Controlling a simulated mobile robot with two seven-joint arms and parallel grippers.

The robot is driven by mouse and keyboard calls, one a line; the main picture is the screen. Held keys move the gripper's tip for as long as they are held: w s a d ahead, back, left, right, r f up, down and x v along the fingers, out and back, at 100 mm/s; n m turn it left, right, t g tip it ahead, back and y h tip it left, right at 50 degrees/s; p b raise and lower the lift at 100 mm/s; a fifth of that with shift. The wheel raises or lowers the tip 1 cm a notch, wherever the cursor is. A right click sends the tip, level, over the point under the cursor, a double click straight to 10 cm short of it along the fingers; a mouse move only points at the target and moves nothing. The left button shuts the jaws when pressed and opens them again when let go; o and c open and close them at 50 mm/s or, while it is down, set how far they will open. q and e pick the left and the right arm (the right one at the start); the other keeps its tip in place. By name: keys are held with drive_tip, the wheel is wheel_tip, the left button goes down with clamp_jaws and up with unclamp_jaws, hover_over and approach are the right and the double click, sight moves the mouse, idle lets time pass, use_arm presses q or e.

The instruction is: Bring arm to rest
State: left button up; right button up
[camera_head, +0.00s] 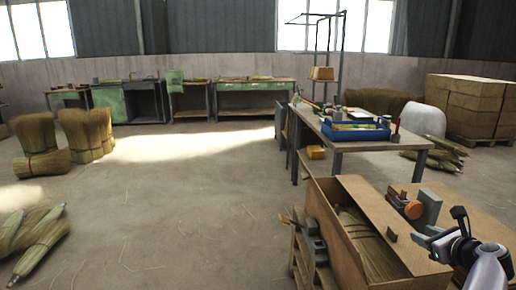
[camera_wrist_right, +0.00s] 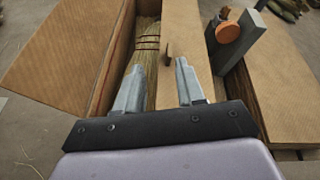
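My right gripper (camera_head: 432,240) is at the lower right of the head view, above the wooden workbench (camera_head: 480,225). In the right wrist view its two fingers (camera_wrist_right: 158,85) are spread apart with nothing between them. The box (camera_head: 345,235) and the straw (camera_head: 372,250) also show in the head view, left of the gripper. The gripper appears apart from both. My left gripper is in neither view.
A grey metal fixture with an orange round part (camera_head: 413,209) stands on the bench close to the right gripper. A table with a blue tray (camera_head: 355,131) stands behind. Straw bundles (camera_head: 85,135) stand at the left. The floor (camera_head: 170,200) in the middle is mostly clear.

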drive_tip(key=w+d+r+n+t+h, duration=0.15)
drive_tip(key=d+r+n+h, duration=0.3)
drive_tip(key=r+n, duration=0.8)
drive_tip(key=w+d+r+n+t+h, duration=0.1)
drive_tip(key=w+d+r+n+h, duration=0.4)
drive_tip(key=n, duration=1.2)
drive_tip(key=s+a+f+n+g+y, duration=0.1)
drive_tip(key=s+a+f+n+y, duration=0.15)
drive_tip(key=s+a+f, duration=0.55)
drive_tip(key=s+a+f+n+g+y, duration=0.1)
drive_tip(key=s+a+f+y, duration=0.2)
drive_tip(key=a+f, duration=0.55)
drive_tip(key=s+a+f+n+y, duration=0.2)
drive_tip(key=s+a+f, duration=0.25)
drive_tip(key=f, duration=0.75)
drive_tip(key=s+a+f+g+y, duration=0.1)
drive_tip(key=s+a+f, duration=0.25)
drive_tip(key=s, duration=0.55)
drive_tip(key=s+a+f+g+y, duration=0.1)
drive_tip(key=s+a+f, duration=0.1)
drive_tip(key=s+a, duration=0.5)
drive_tip(key=s+a+f+g+y, duration=0.1)
drive_tip(key=s+a+f+g, duration=0.15)
drive_tip(key=s, duration=0.85)
drive_tip(key=shift+m+t, duration=0.4)
drive_tip(key=shift+m, duration=0.1)
wheel_tip(320, 180, up, 5)
drive_tip(key=p, duration=0.6)
drive_tip(key=shift+f, duration=0.1)
